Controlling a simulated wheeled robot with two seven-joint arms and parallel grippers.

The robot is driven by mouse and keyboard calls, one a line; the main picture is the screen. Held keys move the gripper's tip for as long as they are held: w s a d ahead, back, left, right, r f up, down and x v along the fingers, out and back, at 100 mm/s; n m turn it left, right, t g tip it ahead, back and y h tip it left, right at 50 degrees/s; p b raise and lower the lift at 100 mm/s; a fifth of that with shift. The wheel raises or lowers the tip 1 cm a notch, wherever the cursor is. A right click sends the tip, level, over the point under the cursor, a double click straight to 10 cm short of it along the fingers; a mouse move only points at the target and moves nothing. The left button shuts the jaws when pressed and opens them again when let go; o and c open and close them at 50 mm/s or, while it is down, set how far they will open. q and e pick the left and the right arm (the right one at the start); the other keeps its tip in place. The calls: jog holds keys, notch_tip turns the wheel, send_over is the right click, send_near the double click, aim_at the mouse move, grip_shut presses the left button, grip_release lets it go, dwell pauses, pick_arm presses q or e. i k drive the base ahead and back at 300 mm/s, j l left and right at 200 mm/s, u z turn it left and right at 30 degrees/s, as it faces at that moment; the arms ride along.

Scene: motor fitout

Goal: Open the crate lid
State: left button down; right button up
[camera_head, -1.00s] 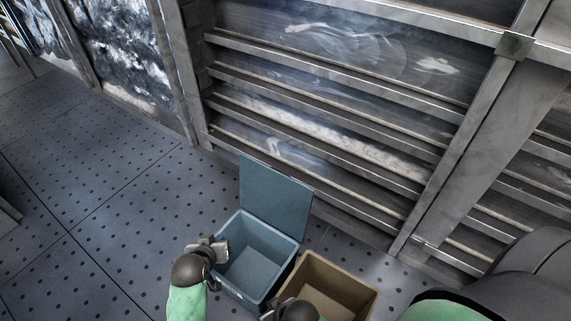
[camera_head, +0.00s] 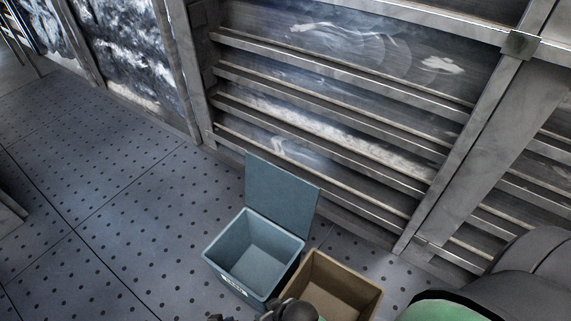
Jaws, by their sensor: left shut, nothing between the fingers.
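The blue-grey crate (camera_head: 212,263) stands on the floor at the bottom centre, with its mouth uncovered and its inside empty. Its lid (camera_head: 281,192) stands raised at the crate's far side, tilted back. Only a small dark tip of my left gripper (camera_head: 217,317) shows at the bottom edge, in front of the crate and apart from the lid; it is shut and empty. My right gripper (camera_head: 272,314) is at the bottom edge, near the crate's front right corner and the brown box. Its fingers are mostly cut off, so their opening is unclear.
An open brown box (camera_head: 362,285) stands right beside the crate. Behind them runs a metal wall with slats (camera_head: 330,125) and a slanted beam (camera_head: 475,150). The dotted floor (camera_head: 110,220) on the left is clear. A dark grey rounded shape is at the lower right.

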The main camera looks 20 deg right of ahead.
aim_at(276, 192)
jog(key=k+j, duration=0.2)
jog(key=j, duration=0.15)
jog(key=k+z, duration=0.1)
jog(key=z, duration=1)
